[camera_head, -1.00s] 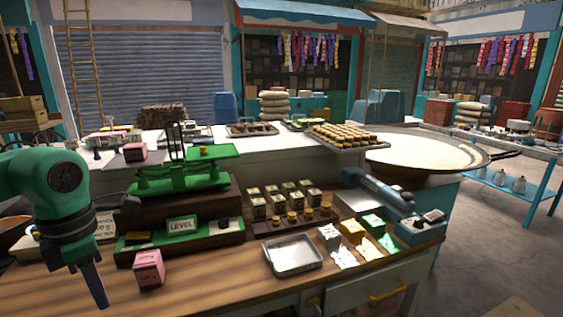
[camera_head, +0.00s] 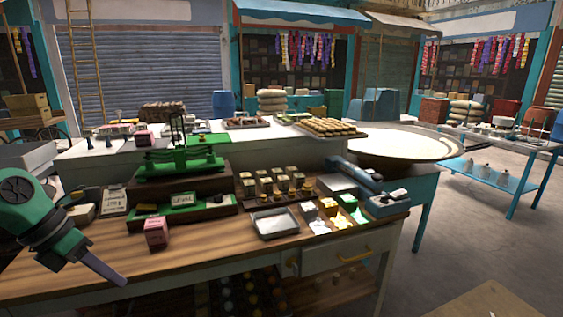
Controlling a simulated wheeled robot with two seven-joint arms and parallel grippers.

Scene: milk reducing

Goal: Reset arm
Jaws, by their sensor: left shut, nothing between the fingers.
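My left gripper (camera_head: 108,272) comes in from the left edge in the head view. It is shut and empty, a thin pale finger shape pointing down and right over the wooden counter's front left part. It is apart from the pink box (camera_head: 157,233), which stands on the counter to its right. My right gripper is not in view.
A green balance scale (camera_head: 182,158) stands on a brown box. A metal tray (camera_head: 276,223), several small tins (camera_head: 272,184) and a blue device (camera_head: 356,175) sit on the wooden counter (camera_head: 213,258). Open floor (camera_head: 465,240) lies to the right.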

